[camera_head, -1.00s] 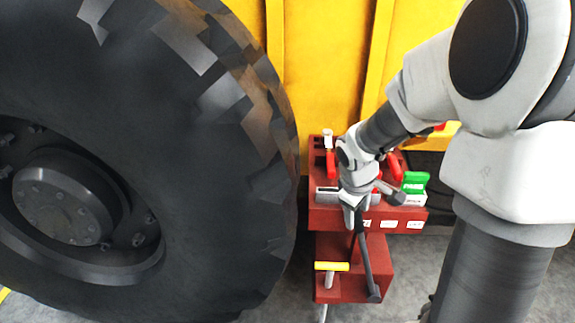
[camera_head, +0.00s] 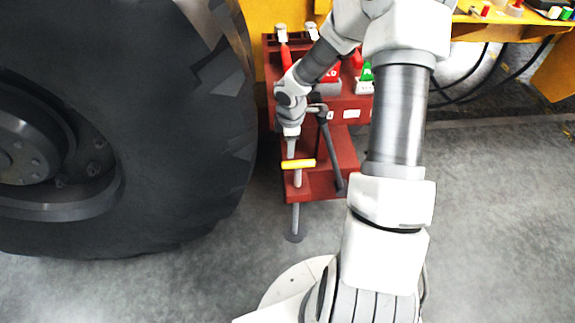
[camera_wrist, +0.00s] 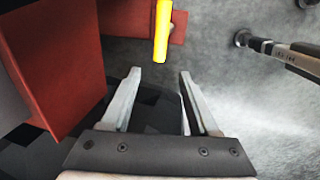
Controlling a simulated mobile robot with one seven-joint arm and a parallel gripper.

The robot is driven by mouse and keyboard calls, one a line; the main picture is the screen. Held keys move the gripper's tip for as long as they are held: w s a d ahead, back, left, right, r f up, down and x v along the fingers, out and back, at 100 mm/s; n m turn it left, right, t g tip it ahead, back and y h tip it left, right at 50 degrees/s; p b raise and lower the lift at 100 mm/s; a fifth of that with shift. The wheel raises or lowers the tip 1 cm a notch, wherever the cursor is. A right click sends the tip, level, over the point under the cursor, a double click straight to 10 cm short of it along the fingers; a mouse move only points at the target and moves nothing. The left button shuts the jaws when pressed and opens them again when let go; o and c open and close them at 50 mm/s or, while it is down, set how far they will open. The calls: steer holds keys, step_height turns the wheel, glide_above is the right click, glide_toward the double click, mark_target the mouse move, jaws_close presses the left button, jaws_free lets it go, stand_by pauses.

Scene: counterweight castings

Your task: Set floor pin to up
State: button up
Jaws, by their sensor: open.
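The floor pin has a yellow T-handle (camera_head: 298,163) on a grey rod that runs through the low red step of the stand. In the head view it is upright, and a grey rod continues below it to a dark round foot on the floor. My gripper (camera_head: 291,150) is just above the yellow handle in that view and looks apart from it. In the wrist view, the yellow handle (camera_wrist: 162,35) lies beyond the fingertips of my gripper (camera_wrist: 161,78). The fingers are apart with nothing between them.
The red stand (camera_head: 315,183) carries a black lever (camera_head: 332,150) right of the handle and red and green controls on top. A huge tyre (camera_head: 190,130) stands close on the left. The grey floor (camera_head: 490,220) is clear to the right.

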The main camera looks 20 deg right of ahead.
mark_target(288, 163)
steer(key=f+b, duration=0.1)
steer(key=f, duration=0.3)
steer(key=w+f+b, duration=0.1)
steer(key=f+b, duration=0.1)
steer(key=f, duration=0.1)
steer(key=w+f+b, duration=0.1)
steer(key=f, duration=0.3)
steer(key=shift+w+d+f, duration=0.15)
steer(key=shift+d+f, duration=0.15)
steer(key=shift+c, duration=0.2)
jaws_close()
stand_by(0.7)
